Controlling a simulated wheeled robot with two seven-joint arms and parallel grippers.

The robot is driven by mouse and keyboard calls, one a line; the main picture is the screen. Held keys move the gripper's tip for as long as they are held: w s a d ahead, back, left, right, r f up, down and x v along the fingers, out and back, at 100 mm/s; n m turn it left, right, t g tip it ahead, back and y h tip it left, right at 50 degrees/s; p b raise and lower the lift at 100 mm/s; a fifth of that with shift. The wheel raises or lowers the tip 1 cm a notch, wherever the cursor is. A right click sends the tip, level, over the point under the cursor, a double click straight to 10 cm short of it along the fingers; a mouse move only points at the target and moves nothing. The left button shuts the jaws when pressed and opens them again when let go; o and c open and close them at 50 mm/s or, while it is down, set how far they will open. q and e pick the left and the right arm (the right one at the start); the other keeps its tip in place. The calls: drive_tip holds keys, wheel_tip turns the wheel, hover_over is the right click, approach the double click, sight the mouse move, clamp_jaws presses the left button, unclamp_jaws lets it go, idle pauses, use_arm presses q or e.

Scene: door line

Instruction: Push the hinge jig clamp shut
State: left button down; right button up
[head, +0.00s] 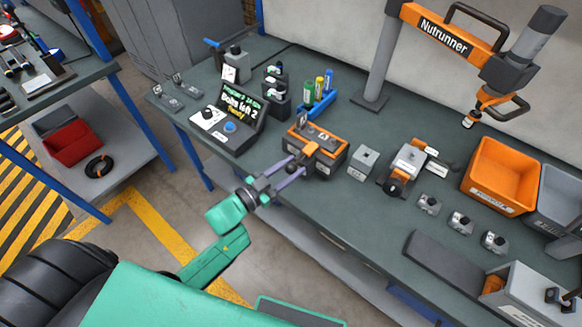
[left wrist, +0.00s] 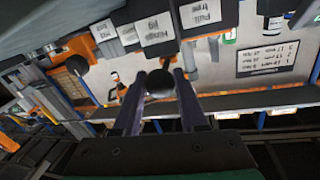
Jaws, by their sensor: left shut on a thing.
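My left gripper (head: 283,173) reaches over the bench's front edge to the front of an orange and dark fixture (head: 326,158). In the left wrist view its two fingers (left wrist: 160,90) are shut on a dark round knob (left wrist: 160,82). In that view a white label (left wrist: 155,28) beyond the knob appears to read "Hinge jig", upside down. I cannot tell for certain which fixture the knob belongs to, or how far the clamp is closed. The fingers partly hide the knob in the head view. My right gripper does not show.
To the right stand a small grey block (head: 362,163) and a grey device with a dark round end (head: 392,188). A control box (head: 228,118) and a blue bottle tray (head: 318,108) stand behind and left. An orange bin (head: 500,175) is at the right, below a hanging nutrunner (head: 510,70).

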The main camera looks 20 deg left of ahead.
sight(302, 158)
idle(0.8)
use_arm(q)
drive_tip(key=shift+w+d, duration=0.1)
drive_tip(key=shift+w, duration=0.15)
drive_tip(key=shift+a+x, duration=0.2)
drive_tip(key=shift+x, duration=0.85)
drive_tip(key=shift+w, duration=0.15)
drive_tip(key=c, duration=0.8)
unclamp_jaws()
drive_tip(key=shift+r, duration=0.1)
drive_tip(key=o, duration=0.3)
drive_tip(key=shift+o, duration=0.2)
drive_tip(key=shift+d, duration=0.1)
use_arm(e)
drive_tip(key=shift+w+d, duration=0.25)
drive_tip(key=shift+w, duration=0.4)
